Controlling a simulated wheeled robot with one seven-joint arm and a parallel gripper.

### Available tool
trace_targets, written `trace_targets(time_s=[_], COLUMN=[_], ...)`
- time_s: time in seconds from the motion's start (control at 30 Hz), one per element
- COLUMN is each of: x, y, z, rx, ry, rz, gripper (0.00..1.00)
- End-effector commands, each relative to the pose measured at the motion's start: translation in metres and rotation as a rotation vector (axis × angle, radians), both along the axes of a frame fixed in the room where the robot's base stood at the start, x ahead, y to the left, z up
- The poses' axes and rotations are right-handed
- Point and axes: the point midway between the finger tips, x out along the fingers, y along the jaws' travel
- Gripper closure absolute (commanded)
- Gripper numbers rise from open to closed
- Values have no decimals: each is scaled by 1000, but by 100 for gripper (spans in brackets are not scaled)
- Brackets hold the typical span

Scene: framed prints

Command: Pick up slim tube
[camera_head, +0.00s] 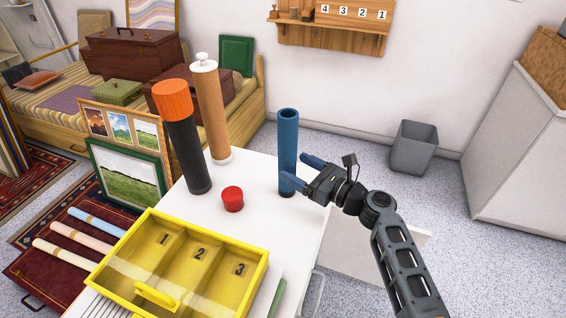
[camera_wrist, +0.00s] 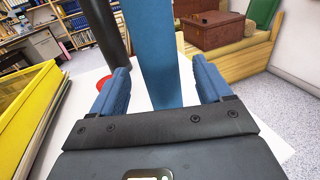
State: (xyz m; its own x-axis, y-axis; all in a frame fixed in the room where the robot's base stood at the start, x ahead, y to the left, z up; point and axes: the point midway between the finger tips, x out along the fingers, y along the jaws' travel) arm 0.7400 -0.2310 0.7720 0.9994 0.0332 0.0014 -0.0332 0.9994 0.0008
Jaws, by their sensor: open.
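The slim tube is not named by colour; a slim blue tube (camera_head: 288,150) stands upright near the right edge of the white table, with an open top. My gripper (camera_head: 298,172) is open at the tube's lower half, coming from the right. In the wrist view the blue tube (camera_wrist: 153,55) rises between my two blue fingers (camera_wrist: 162,85), with a visible gap on each side. A black tube with an orange cap (camera_head: 183,140) and a brown tube with a white cap (camera_head: 212,110) stand upright to the left.
A red cap (camera_head: 232,199) lies on the white table (camera_head: 255,172). A yellow box (camera_head: 200,262) with compartments numbered 1, 2 and 3 stands at the front. Several rolled tubes lie at the left. A grey bin (camera_head: 413,148) stands on the floor at the right.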

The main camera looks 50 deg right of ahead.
Motion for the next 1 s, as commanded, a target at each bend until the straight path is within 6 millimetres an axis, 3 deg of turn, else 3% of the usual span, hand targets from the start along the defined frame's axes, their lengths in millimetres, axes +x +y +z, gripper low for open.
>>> trace_targets(time_s=[0.5,0.73,1.0], x=[57,59,59], y=[4,4,4], z=[2,2,2], rx=[0,0,0], ry=[-1,0,0], rz=[2,1,2], gripper=[22,22,47])
